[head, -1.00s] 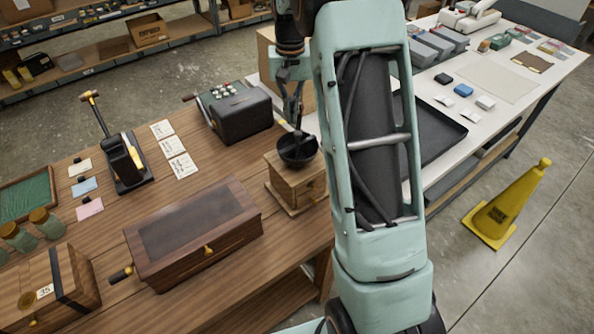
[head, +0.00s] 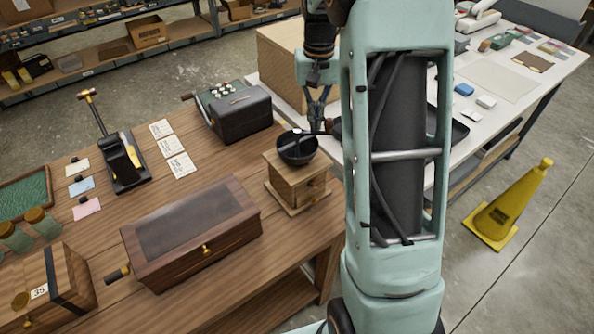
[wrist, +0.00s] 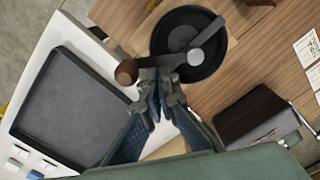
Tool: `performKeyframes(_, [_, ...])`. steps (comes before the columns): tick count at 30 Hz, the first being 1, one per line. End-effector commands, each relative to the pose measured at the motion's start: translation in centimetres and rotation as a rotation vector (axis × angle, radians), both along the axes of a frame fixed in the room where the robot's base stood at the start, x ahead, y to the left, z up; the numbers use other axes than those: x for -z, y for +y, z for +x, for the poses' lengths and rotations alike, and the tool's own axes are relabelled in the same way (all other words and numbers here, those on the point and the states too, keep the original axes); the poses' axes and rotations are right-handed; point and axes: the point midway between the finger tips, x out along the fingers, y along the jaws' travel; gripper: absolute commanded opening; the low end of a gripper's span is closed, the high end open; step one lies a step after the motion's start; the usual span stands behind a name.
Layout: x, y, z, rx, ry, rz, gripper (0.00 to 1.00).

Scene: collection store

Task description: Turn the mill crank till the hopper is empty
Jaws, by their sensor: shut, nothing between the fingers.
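The mill (head: 296,183) is a small wooden box with a drawer, standing upright at the right end of the wooden table. Its round black hopper (head: 297,153) sits on top and also shows in the wrist view (wrist: 188,62). The dark interior shows no contents I can make out. The crank arm (wrist: 165,62) crosses the hopper and ends in a brown wooden knob (wrist: 126,72), pointing right in the head view. My gripper (wrist: 161,84) is shut and empty, its tips beside the crank arm near the knob. I cannot tell whether they touch it.
A dark adding machine (head: 238,112) stands behind left of the mill, and a long wooden chest (head: 190,232) lies in front left. A white table (head: 500,75) with a black tray (wrist: 70,110) is to the right. A cardboard-coloured box (head: 283,62) stands behind.

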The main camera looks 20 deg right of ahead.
Motion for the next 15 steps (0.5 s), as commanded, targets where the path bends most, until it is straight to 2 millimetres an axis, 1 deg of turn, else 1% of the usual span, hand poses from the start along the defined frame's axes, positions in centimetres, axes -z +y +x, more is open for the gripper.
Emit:
performKeyframes(1, [0.09,0.06,-0.01,0.000,0.001,0.001,0.10])
performKeyframes(8, [0.13,0.12,0.00,0.000,0.002,0.001,0.35])
performKeyframes(15, [0.08,0.13,0.01,-0.001,0.001,0.002,0.35])
